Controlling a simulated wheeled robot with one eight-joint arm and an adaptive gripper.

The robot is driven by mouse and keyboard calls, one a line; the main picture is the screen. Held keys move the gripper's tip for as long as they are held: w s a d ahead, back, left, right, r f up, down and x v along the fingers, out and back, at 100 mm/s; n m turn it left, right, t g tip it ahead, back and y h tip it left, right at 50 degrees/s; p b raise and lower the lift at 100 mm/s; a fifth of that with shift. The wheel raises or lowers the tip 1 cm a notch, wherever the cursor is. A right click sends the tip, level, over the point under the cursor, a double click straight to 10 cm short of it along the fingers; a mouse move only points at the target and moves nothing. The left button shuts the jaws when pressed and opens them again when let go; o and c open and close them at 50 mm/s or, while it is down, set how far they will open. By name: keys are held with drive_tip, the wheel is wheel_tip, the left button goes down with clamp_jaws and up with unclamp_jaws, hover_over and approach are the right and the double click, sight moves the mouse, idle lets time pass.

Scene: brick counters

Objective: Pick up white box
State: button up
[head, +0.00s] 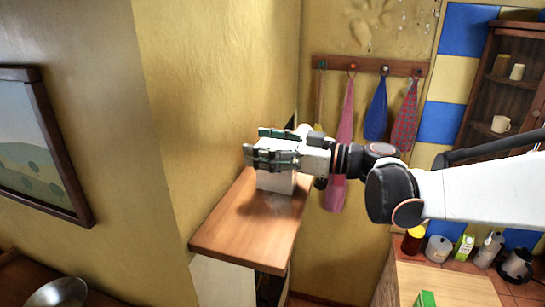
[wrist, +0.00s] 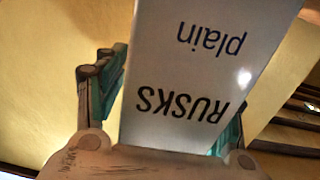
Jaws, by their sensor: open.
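The white box (head: 275,181) stands on a wooden counter top (head: 240,236) against the yellow wall in the head view. My gripper (head: 262,146) is around its upper part and hides much of it. In the wrist view the white box (wrist: 195,75) is large and close, with the upside-down words "RUSKS plain" on its face. The fingers of my gripper (wrist: 165,100) are open, one on each side of the box. The right finger is partly hidden behind the box. I cannot tell whether either finger touches it.
The front of the wooden top is clear. Towels (head: 376,110) hang from a wall rack behind. A lower counter (head: 440,285) at right has jars and a carton (head: 463,247) behind it. A framed picture (head: 40,150) hangs at left above a metal bowl (head: 58,292).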

drive_tip(key=shift+w+a, duration=0.15)
drive_tip(key=shift+a, duration=0.2)
drive_tip(key=c, duration=1.2)
